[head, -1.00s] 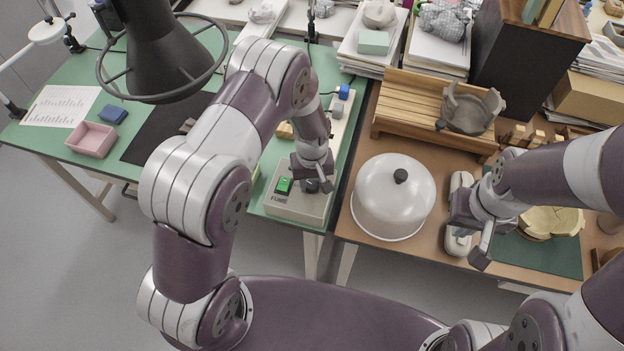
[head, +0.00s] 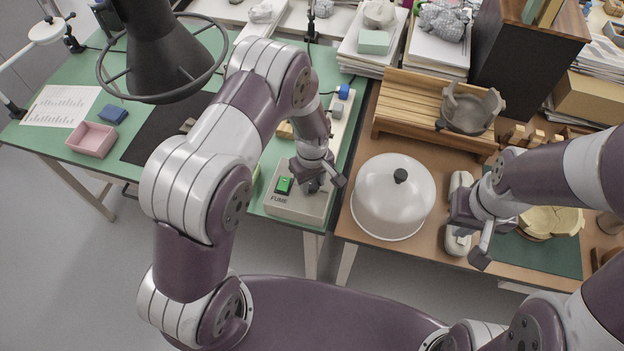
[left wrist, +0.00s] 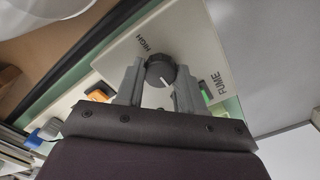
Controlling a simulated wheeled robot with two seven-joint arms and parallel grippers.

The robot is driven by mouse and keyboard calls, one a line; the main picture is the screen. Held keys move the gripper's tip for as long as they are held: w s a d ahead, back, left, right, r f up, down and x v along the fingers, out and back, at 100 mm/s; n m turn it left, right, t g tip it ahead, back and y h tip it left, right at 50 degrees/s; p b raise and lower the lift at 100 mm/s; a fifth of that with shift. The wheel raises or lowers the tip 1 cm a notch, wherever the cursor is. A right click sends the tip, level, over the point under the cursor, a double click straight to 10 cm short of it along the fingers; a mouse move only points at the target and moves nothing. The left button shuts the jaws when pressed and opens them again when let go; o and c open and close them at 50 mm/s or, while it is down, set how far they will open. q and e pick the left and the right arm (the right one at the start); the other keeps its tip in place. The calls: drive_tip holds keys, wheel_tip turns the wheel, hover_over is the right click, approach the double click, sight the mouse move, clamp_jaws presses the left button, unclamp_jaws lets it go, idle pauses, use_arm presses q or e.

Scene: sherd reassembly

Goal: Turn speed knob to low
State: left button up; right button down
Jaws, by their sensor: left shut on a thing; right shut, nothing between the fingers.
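The speed knob (left wrist: 160,70) is a dark round knob with a white pointer line on the pale control box (left wrist: 200,35) marked FUME. My left gripper (head: 313,184) is shut on it, one finger on each side, as the left wrist view (left wrist: 160,85) shows. The pointer line faces down toward the gripper in that view, away from the HIGH label (left wrist: 153,42). No low label is visible; the gripper covers part of the box. A green switch (head: 284,185) sits left of the knob in the head view. My right gripper (head: 480,258) is shut and empty near the right table.
A white dome cover (head: 392,195) with a black handle stands right of the box, across the table gap. A lamp-like black cone (head: 165,60) with a ring hangs at upper left. A pink tray (head: 92,139) lies on the green table.

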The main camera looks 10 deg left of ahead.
sight(312, 184)
use_arm(q)
drive_tip(key=shift+w+r, duration=0.1)
drive_tip(key=shift+w, duration=0.05)
drive_tip(key=o, duration=1)
drive_tip(key=shift+o, duration=0.2)
wheel_tip(312, 184, up, 13)
drive_tip(key=b, duration=0.1)
drive_tip(key=shift+f, duration=0.2)
